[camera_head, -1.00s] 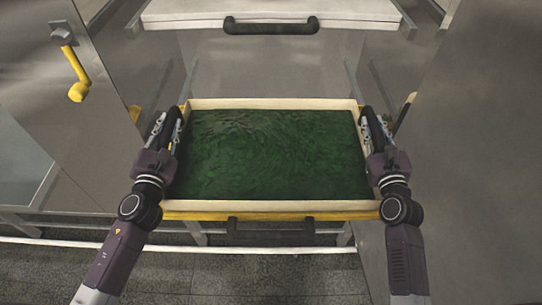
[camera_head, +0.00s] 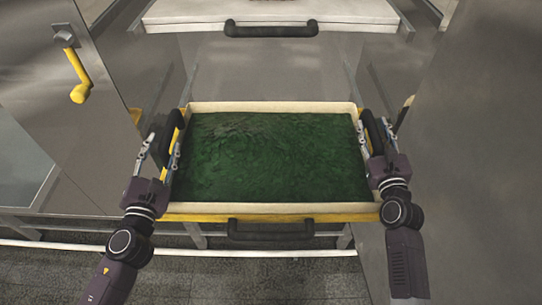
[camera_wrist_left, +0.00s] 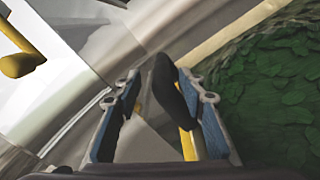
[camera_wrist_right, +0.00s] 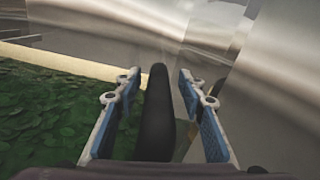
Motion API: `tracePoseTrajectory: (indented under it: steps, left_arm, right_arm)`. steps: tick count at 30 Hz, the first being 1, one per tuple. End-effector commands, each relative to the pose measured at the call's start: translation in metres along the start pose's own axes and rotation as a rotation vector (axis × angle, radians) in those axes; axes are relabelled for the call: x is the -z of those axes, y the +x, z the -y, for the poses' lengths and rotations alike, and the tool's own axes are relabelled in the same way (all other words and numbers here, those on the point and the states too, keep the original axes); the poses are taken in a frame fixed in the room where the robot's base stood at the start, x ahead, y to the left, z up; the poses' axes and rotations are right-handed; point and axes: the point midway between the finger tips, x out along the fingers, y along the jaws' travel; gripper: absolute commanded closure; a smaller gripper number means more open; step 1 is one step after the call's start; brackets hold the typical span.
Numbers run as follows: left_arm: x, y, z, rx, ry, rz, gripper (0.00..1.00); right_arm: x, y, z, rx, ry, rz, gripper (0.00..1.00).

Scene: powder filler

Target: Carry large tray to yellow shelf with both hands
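The large tray (camera_head: 270,107) has a cream rim and is filled with green leaves. It rests level on the yellow shelf (camera_head: 195,217), whose edge shows along the front and sides. My left gripper (camera_head: 161,148) is open at the tray's left side, with the black left handle (camera_wrist_left: 170,90) between its spread fingers, nearer the inner finger. My right gripper (camera_head: 376,138) is open at the right side. The black right handle (camera_wrist_right: 158,110) stands between its fingers with visible gaps on both sides.
A black bar handle (camera_head: 270,233) is below the shelf's front edge. A white drawer or tray with a black handle (camera_head: 270,29) is above and behind. A steel panel with a yellow lever (camera_head: 80,75) stands at left, and a grey panel (camera_head: 470,150) is close to my right arm.

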Motion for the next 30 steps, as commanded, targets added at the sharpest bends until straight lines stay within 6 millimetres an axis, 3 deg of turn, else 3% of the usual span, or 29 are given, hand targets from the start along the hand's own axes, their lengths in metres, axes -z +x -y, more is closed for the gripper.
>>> tracePoseTrajectory:
  steps: [3,9,19,23,30]
  left_arm:
    - [0.002,-0.022,0.000,-0.001,-0.002,-0.005,0.63]
    - [0.001,-0.044,0.000,-0.002,-0.002,-0.003,0.63]
    - [0.000,-0.051,-0.001,-0.002,-0.001,-0.001,0.63]
    - [0.000,-0.051,-0.001,-0.001,0.000,-0.001,0.63]
    - [0.000,-0.051,-0.001,-0.001,0.000,-0.001,0.63]
  right_arm:
    - [0.000,0.000,0.000,0.000,0.000,0.000,0.63]
    - [0.000,0.000,0.000,0.000,0.000,0.000,0.63]
    - [0.000,-0.005,0.000,0.000,0.000,0.000,0.63]
    - [0.001,-0.022,0.000,0.000,0.001,-0.002,0.63]
    - [0.002,-0.071,0.000,-0.001,-0.001,-0.004,0.63]
